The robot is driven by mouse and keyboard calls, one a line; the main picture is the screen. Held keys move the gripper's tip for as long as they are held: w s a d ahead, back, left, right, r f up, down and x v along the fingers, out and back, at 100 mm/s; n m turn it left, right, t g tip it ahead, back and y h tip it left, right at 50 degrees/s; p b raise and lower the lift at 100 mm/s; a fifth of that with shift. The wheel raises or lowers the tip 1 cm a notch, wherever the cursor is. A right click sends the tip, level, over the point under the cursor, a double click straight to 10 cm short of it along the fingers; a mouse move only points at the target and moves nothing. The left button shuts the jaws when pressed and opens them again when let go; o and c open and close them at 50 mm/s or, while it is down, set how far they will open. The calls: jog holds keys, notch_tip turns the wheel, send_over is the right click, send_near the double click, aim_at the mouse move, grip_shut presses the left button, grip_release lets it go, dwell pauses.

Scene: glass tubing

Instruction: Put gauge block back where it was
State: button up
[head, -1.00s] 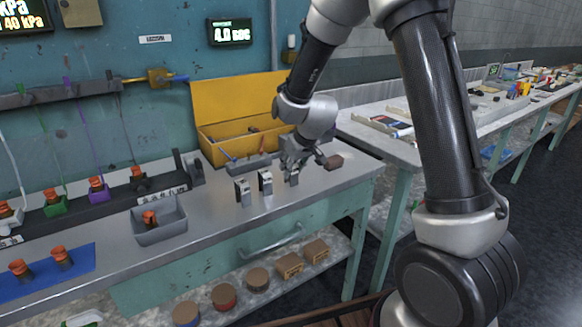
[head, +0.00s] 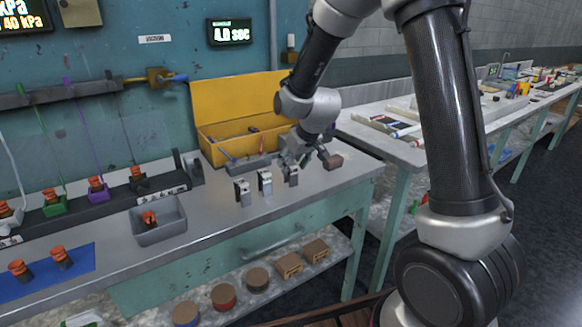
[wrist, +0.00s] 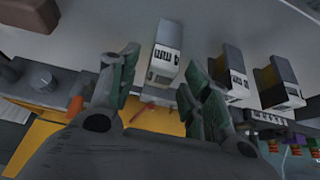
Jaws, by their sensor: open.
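Three small upright metal blocks with dark tops and printed light faces stand in a row on the bench: a left one (head: 242,192), a middle one (head: 265,183) and a right one (head: 291,175). Which is called the gauge block I cannot tell. My gripper (head: 298,159) is open just behind the right block, on the wall side. In the wrist view, the right block (wrist: 164,54) shows in line with the gap between the spread fingers of my gripper (wrist: 160,73). It stands on the bench. The other two blocks (wrist: 231,76) (wrist: 277,83) stand beside it.
A brown block (head: 331,161) lies on the bench right of my gripper. A yellow open box (head: 222,98) stands behind, with a grey holder (head: 250,167) before it. A grey bin (head: 160,232) stands left. The bench front is clear.

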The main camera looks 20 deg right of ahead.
jog(key=s+d+r+m, duration=0.1)
jog(key=s+d+r, duration=0.3)
jog(key=s+r, duration=0.4)
jog(key=s+d+r+m, duration=0.1)
jog(key=s+d+r, duration=0.4)
jog(key=s+r, duration=0.35)
jog(key=s+d+h, duration=0.1)
jog(key=s+d, duration=0.1)
jog(key=s, duration=0.6)
jog(key=s+d+m+g, duration=0.1)
jog(key=s+d, duration=0.2)
jog(key=s, duration=0.5)
jog(key=shift+s+d+r+m+g+h, duration=0.3)
jog(key=shift+s+r+h, duration=0.05)
jog(key=shift+r+h, duration=0.1)
